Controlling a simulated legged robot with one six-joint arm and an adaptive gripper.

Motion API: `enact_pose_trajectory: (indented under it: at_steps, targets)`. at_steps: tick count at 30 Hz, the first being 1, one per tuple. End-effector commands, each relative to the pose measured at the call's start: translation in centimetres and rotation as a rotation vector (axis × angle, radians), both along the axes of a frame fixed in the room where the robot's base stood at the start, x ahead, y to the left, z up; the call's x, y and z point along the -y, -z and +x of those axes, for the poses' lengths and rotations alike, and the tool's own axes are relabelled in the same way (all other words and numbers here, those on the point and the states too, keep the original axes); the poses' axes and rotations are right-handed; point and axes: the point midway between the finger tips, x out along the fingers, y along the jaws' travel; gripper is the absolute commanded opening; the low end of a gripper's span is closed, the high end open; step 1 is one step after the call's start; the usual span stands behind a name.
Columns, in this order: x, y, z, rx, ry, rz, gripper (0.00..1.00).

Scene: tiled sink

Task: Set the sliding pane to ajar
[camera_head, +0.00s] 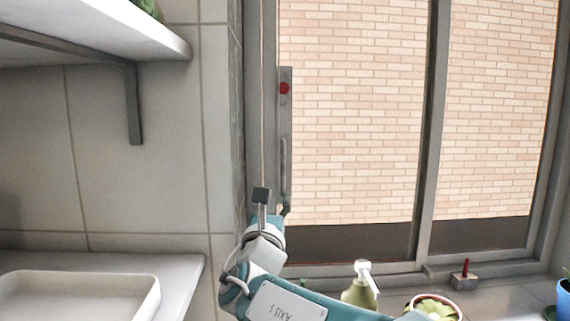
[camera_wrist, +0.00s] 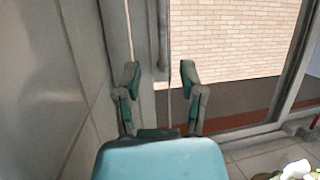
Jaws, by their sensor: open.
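The sliding pane (camera_head: 350,120) is the left glass pane of a grey-framed window, with a brick wall seen through it. Its left stile carries a plate with a red dot (camera_head: 284,88) and a vertical bar handle (camera_head: 284,165). The stile stands close to the left jamb; I cannot tell whether there is a gap. My gripper (camera_head: 274,202) is at the lower end of the handle. In the wrist view my gripper (camera_wrist: 161,74) is open, its fingers spread to either side of the handle (camera_wrist: 163,38). I cannot tell whether they touch it.
A soap bottle (camera_head: 361,288), a potted succulent (camera_head: 434,305) and a small block with a red peg (camera_head: 463,276) stand along the sill. A white basin (camera_head: 80,294) is at lower left. A shelf (camera_head: 95,32) juts out above it.

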Motion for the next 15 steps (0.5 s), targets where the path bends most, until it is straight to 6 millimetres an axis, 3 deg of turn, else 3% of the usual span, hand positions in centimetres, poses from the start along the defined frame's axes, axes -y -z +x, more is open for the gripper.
enact_pose_trajectory:
  at_steps: [5, 15]
  targets:
    - [0.0, -0.4, 0.5, 0.004, -0.001, -0.004, 0.51]
    - [1.1, -2.4, 5.8, 0.001, 0.002, -0.004, 0.51]
